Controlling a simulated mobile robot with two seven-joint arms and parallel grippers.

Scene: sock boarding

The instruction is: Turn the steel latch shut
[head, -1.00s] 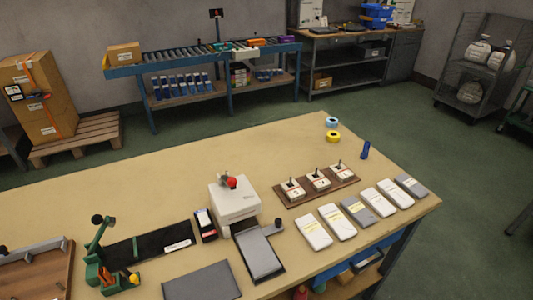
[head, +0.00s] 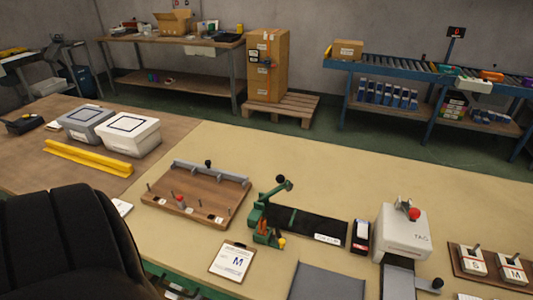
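The wooden board fixture (head: 190,206) lies on the table in the middle of the head view. A grey metal bar (head: 228,180) with a small black knob runs along its back edge. Pegs and a red-topped post (head: 181,201) stand on the board. I cannot make out for certain which part is the steel latch, or whether it is open or shut. I see neither of my grippers.
A green lever device (head: 266,215) and black strip (head: 310,224) lie to the board's right. A white press (head: 400,232) stands farther right. Left are a yellow rail (head: 88,158), grey bin (head: 84,124) and white bin (head: 127,135).

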